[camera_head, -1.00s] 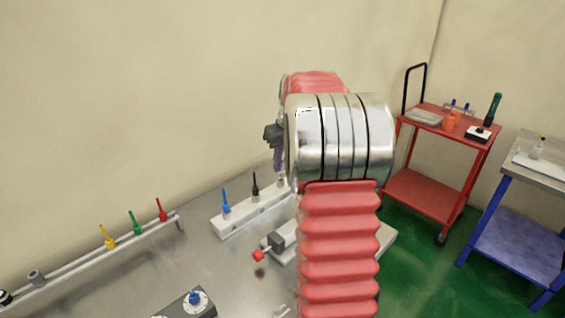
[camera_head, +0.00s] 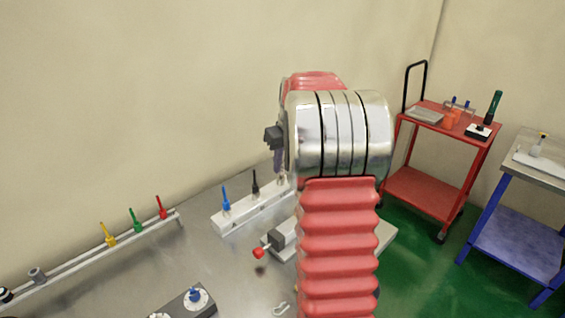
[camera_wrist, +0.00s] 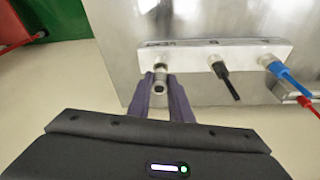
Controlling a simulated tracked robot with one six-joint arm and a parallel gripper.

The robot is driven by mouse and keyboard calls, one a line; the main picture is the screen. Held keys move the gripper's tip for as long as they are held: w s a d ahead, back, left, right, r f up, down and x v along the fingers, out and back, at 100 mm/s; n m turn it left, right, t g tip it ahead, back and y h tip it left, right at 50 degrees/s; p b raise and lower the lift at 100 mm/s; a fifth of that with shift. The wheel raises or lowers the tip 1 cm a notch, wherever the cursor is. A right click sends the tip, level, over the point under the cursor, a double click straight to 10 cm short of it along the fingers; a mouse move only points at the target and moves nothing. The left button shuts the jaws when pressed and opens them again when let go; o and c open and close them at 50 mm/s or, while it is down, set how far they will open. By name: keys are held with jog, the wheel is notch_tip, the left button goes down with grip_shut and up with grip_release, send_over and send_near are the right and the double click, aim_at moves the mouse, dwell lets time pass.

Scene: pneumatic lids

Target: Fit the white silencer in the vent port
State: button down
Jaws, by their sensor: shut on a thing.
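The silencer (camera_wrist: 160,80) shows in the wrist view as a small pale grey cylinder between my gripper's purple fingers. My gripper (camera_wrist: 161,86) is shut on it. The silencer's far end is at the left end of the white port block (camera_wrist: 190,54), below dark lettering that I cannot read for sure. It looks lined up with the port there, but I cannot tell how deep it sits. In the head view my gripper (camera_head: 278,160) is above the right end of the block (camera_head: 232,224), partly hidden by my arm.
A black plug (camera_wrist: 226,80) and a blue plug (camera_wrist: 284,74) stand in the block beside my gripper. A rail (camera_head: 75,258) with yellow, green and red plugs lies left. A device with a red knob (camera_head: 258,253) is close in front. A red cart (camera_head: 430,195) stands right.

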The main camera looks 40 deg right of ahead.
jog(key=shift+f, duration=0.85)
jog(key=c, duration=1.5)
grip_release()
jog(key=shift+c, duration=0.2)
jog(key=shift+v, duration=3.5)
jog(key=shift+a+r, duration=0.1)
jog(key=shift+r, duration=0.05)
jog(key=v, duration=1.3)
jog(key=shift+r, duration=0.2)
jog(key=shift+s, duration=0.1)
